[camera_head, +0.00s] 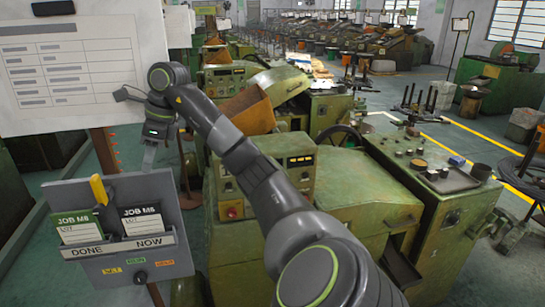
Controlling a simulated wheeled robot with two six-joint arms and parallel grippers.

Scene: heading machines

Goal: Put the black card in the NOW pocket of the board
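The black card (141,220), marked JOB M8 and LOT, stands in the NOW pocket of the grey board (178,190) at the lower left. Its lower edge is hidden behind the lip with the NOW label (150,242). A green card (79,226), also marked JOB, stands to its left in the DONE pocket. My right gripper (148,157) is above the board and apart from the black card. Its fingers are small and partly hidden, so I cannot tell whether they are open. My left gripper is not in view.
A white sheet panel (75,75) stands behind the board. A yellow marker-like item (98,189) sticks up behind the cards. Green machines (355,190) fill the middle and right, with a small tray (448,181) on one top. Open floor (480,145) lies at right.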

